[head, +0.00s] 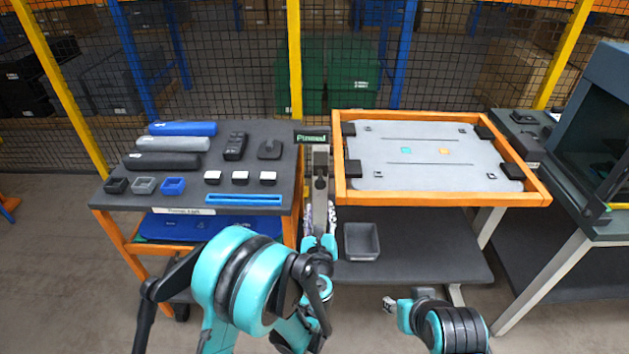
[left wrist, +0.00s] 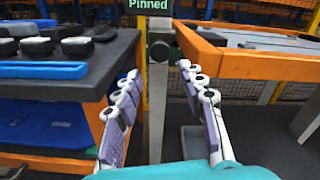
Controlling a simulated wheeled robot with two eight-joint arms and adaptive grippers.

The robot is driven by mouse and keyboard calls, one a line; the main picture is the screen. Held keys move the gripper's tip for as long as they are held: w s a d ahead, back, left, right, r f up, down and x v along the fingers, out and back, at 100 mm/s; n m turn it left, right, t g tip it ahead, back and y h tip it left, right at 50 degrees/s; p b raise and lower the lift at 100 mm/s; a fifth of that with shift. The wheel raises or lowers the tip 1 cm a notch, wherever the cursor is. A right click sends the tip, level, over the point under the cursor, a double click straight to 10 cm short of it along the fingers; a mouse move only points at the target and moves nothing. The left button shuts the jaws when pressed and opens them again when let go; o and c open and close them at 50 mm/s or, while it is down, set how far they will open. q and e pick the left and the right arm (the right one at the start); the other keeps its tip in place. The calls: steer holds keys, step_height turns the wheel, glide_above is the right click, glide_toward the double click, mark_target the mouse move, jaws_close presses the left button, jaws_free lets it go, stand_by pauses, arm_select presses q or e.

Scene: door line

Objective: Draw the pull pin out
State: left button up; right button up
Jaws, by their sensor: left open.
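The pull pin shows as a dark round knob (left wrist: 160,50) on the front of an upright grey post (left wrist: 157,110), under a green sign reading "Pinned" (left wrist: 148,5). In the head view the post (head: 320,160) stands between the workbench and the orange-framed table. My left gripper (left wrist: 158,72) is open and empty. Its two fingers spread left and right of the post, below and short of the knob, apart from it. In the head view this gripper (head: 320,215) is low in front of the post. My right gripper (head: 390,304) shows only in small part at the bottom, and its jaws cannot be made out.
The dark workbench (head: 270,140) at left carries rolls, small boxes and a blue bar. The orange frame (head: 440,200) of the right table is close to the post. A dark bin (head: 361,240) sits on a lower shelf. A machine stands at far right.

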mark_target(320, 186)
arm_select(q)
steer(key=w+b, duration=0.1)
steer(key=w, duration=1)
steer(key=shift+w+b, duration=0.3)
steer(key=shift+w, duration=0.05)
